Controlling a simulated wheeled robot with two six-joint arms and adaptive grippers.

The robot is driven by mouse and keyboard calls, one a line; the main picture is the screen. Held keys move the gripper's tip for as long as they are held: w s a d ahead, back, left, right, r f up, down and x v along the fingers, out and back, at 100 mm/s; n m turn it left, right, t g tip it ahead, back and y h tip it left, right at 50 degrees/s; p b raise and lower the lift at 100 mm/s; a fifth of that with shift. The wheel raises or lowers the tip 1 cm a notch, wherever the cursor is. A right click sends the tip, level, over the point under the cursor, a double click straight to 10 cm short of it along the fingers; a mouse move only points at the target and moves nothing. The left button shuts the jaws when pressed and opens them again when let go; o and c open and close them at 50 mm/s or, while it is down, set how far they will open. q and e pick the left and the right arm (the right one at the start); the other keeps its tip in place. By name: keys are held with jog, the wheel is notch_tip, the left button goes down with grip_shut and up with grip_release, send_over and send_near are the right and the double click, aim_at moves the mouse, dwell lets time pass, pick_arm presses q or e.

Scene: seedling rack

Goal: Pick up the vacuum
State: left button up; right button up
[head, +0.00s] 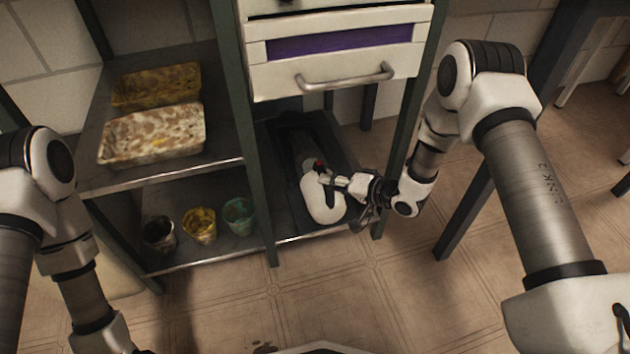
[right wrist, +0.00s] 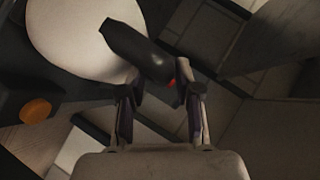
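The vacuum (head: 322,198) is a white, rounded handheld unit with dark parts and a small red spot. It lies on the low dark shelf below the drawer. In the right wrist view its white body (right wrist: 85,38) is at the upper left, and its black handle (right wrist: 140,52) slants down to the fingertips. My right gripper (right wrist: 163,90) is open, with the handle's end, beside the red spot, at the gap between its fingers. In the head view this gripper (head: 340,183) is at the vacuum's right side. My left gripper is out of view.
Above the vacuum is a white drawer (head: 335,75) with a metal handle. Shelves at left hold two stained trays (head: 155,133) (head: 157,86) and three pots (head: 160,233) (head: 200,225) (head: 239,215). A green rack post (head: 258,200) stands left of the vacuum. The floor in front is mostly clear.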

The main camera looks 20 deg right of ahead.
jog(key=shift+r, duration=0.1)
grip_shut()
